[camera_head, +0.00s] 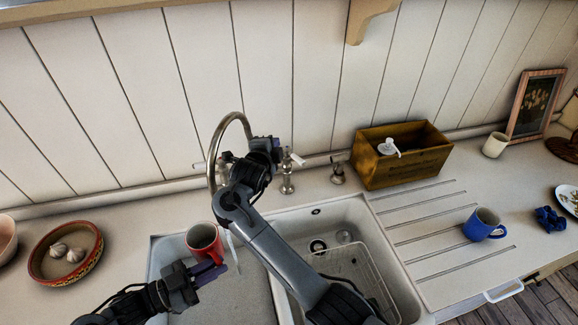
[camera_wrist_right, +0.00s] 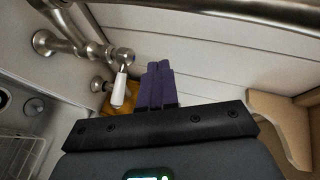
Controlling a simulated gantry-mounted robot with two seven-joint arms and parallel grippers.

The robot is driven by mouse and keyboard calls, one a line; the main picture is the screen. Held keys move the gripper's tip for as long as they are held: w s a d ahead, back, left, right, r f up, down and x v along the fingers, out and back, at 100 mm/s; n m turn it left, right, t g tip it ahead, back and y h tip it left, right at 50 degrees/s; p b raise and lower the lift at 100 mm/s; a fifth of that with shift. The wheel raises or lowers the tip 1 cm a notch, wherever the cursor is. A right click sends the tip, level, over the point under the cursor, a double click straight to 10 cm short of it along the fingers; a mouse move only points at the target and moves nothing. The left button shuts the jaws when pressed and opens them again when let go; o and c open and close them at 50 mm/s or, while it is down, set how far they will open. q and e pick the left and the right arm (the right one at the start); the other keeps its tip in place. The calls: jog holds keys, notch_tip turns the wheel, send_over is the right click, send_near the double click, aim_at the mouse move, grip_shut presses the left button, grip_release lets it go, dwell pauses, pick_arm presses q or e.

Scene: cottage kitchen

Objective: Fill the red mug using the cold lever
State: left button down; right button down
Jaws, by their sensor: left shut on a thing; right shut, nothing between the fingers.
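The red mug (camera_head: 203,240) stands roughly upright over the left part of the sink. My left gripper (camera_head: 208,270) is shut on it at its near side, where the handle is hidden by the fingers. The metal tap (camera_head: 216,140) arches behind the mug, its spout coming down partly behind my right arm. A white-handled lever (camera_head: 296,160) is on the tap's right; it also shows in the right wrist view (camera_wrist_right: 119,91). My right gripper (camera_head: 276,146) is shut and empty, its purple fingers (camera_wrist_right: 157,84) close beside that lever; contact is unclear. Another white lever (camera_head: 199,166) shows on the left.
My right arm crosses above the sink (camera_head: 405,290), which holds a wire rack (camera_head: 350,268). A wooden box (camera_head: 402,165) stands behind the drainboard. A blue mug (camera_head: 482,225) is on the drainboard. A bowl of garlic (camera_head: 45,268) is at left.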

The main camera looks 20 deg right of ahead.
notch_tip(320, 180, up, 11)
jog(key=a+n+y, duration=0.3)
jog(key=n+y, duration=0.3)
jog(key=n, duration=1)
jog(key=n+g+h, duration=0.2)
jog(key=n+g, duration=0.3)
jog(key=n, duration=0.3)
send_near(294, 157)
jog(key=s+a, duration=0.4)
jog(key=a, duration=0.2)
jog(key=w+d+f, duration=0.6)
jog(key=d, duration=0.1)
jog(key=shift+d+f+g, duration=0.25)
jog(key=shift+g, duration=0.05)
